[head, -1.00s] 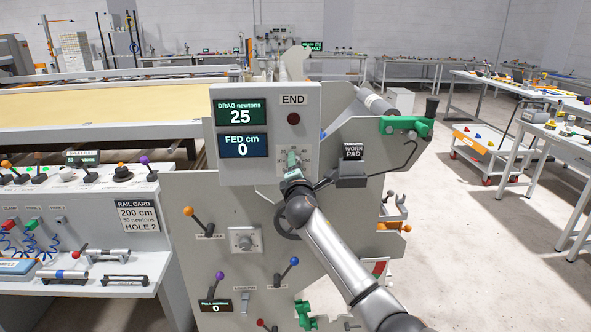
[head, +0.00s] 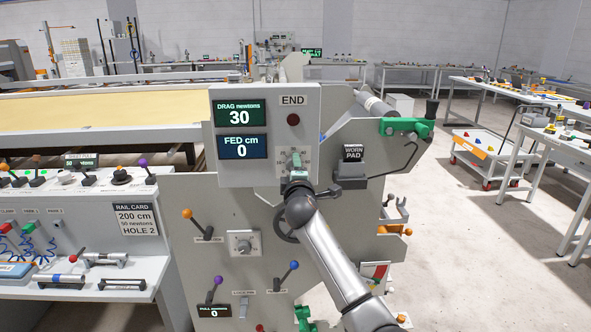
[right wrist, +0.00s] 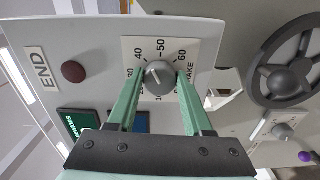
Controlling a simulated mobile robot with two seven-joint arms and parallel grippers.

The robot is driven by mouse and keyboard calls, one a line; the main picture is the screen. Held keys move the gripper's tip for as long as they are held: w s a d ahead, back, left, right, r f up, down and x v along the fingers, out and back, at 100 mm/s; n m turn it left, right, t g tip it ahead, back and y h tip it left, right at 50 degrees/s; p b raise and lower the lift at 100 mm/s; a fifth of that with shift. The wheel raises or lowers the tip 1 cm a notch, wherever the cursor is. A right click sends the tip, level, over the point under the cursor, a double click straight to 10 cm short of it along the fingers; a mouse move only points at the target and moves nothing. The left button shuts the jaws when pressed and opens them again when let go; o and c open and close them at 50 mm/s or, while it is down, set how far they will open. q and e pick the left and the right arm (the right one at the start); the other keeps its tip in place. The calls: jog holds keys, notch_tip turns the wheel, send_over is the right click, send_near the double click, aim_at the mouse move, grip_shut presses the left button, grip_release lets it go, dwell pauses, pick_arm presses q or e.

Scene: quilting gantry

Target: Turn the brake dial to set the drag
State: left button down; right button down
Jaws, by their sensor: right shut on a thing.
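The grey brake dial (right wrist: 160,75) sits on a white scale plate marked with numbers up to 60, on the grey panel box. Its white pointer line aims to the upper left in the right wrist view, towards the lower numbers. My right gripper (right wrist: 158,76), with green fingers, is shut on the dial, one finger on each side. In the head view the gripper (head: 294,162) hides most of the dial. The drag display (head: 240,113) reads 30 newtons. The rail card (head: 137,218) reads 200 cm, 50 newtons, HOLE 2. My left gripper is not in view.
The FED display (head: 241,146) reads 0 cm. A dark red END lamp (head: 293,120) is above the dial. A black handwheel (right wrist: 285,75), a worn pad box (head: 352,168) and coloured levers (head: 197,224) are close by. Open floor lies to the right.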

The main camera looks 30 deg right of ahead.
jog(key=shift+c, duration=1.5)
grip_release()
jog(key=shift+s+a, duration=0.1)
jog(key=v, duration=1.2)
jog(key=shift+s+a+f, duration=0.1)
